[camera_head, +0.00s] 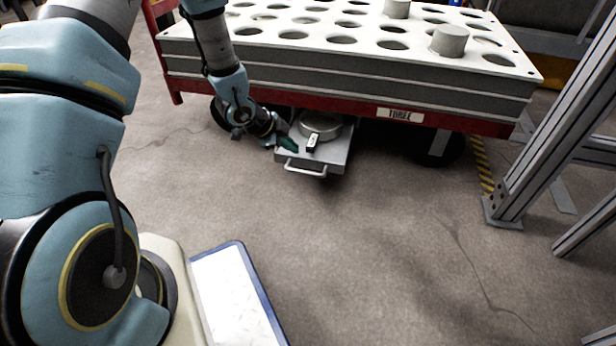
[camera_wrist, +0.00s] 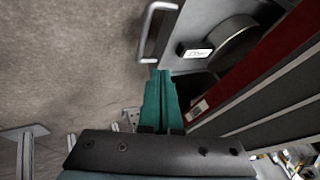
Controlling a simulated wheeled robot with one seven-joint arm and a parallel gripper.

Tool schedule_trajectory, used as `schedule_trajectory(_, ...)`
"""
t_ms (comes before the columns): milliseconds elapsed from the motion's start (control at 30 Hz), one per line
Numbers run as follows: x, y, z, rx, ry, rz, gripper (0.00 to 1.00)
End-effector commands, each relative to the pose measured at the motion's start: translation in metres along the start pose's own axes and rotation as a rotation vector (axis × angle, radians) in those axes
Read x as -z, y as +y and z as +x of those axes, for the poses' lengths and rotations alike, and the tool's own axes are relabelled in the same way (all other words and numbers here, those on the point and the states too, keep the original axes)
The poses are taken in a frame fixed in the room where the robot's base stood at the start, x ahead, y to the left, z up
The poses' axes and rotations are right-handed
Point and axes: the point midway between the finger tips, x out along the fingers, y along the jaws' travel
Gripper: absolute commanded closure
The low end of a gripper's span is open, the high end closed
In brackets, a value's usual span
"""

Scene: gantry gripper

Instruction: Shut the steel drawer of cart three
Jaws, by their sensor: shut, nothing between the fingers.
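The steel drawer (camera_head: 330,159) stands pulled out under cart three (camera_head: 345,95), whose red rail bears a THREE label. Its bar handle (camera_head: 305,170) is on the front, facing me, and also shows at the top of the wrist view (camera_wrist: 152,32). In the drawer lie a round metal piece (camera_head: 322,124) and a small black item with a white label (camera_head: 312,142). My gripper (camera_head: 289,144) is shut and empty, its green fingertips at the drawer's left side. In the wrist view the fingertips (camera_wrist: 160,74) are close to the handle's near end; contact cannot be told.
The cart's top plate has rows of round holes and two grey cylinders (camera_head: 450,40). A metal frame post (camera_head: 535,150) stands at the right. A blue-edged white panel (camera_head: 235,295) is in the foreground. The floor before the drawer is clear.

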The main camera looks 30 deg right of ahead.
Motion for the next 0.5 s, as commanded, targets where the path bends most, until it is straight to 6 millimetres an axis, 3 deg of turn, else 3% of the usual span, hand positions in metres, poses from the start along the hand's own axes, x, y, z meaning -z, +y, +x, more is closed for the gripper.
schedule_trajectory(233,0.001,0.005,0.026,-0.004,0.015,0.02,1.0)
schedule_trajectory(500,0.0,0.007,0.076,-0.004,0.014,0.018,1.0)
